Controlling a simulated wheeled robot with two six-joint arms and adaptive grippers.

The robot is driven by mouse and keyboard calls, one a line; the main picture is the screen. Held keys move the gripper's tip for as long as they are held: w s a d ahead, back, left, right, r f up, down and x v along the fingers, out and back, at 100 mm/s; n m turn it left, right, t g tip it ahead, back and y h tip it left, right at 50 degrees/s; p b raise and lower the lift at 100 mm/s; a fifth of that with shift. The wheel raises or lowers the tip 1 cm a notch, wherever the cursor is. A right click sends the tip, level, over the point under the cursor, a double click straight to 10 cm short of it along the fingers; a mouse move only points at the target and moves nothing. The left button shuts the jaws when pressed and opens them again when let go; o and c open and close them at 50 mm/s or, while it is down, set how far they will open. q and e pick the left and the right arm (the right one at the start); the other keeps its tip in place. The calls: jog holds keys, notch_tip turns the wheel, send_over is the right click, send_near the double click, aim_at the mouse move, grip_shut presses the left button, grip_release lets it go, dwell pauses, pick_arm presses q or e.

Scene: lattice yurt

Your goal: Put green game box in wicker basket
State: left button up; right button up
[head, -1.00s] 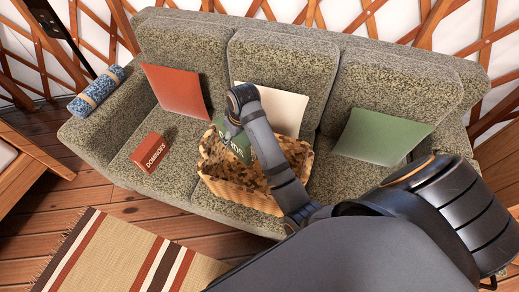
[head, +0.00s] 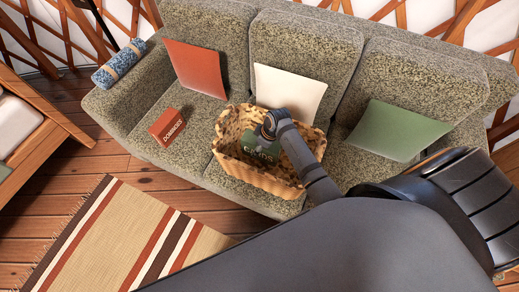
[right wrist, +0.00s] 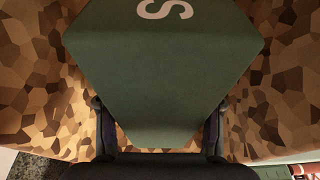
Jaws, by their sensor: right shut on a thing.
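The green game box (head: 262,150), with pale lettering on its face, is inside the wicker basket (head: 262,182) on the sofa's middle seat. My right gripper (head: 268,128) reaches down into the basket and is shut on the box. In the right wrist view the green box (right wrist: 160,75) fills the middle, between my two fingers (right wrist: 160,125), with the basket's mottled walls (right wrist: 35,85) on both sides. Whether the box touches the basket's floor is hidden. My left gripper is not in view.
A red dominoes box (head: 167,126) lies on the left seat. Red (head: 195,68), white (head: 290,90) and green (head: 395,130) cushions lean on the sofa (head: 305,45). A blue patterned roll (head: 118,63) lies on the left armrest. A striped rug (head: 130,240) covers the floor in front.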

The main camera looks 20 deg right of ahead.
notch_tip(320, 180, down, 3)
jog(key=shift+r, duration=0.15)
jog(key=o, duration=1.4)
jog(key=p+v, duration=0.2)
jog(key=v, duration=0.9)
jog(key=shift+w, duration=0.1)
jog(key=shift+s+d+r+p, duration=0.1)
jog(key=shift+s+r+p, duration=0.15)
jog(key=shift+r, duration=0.3)
jog(key=shift+w, duration=0.1)
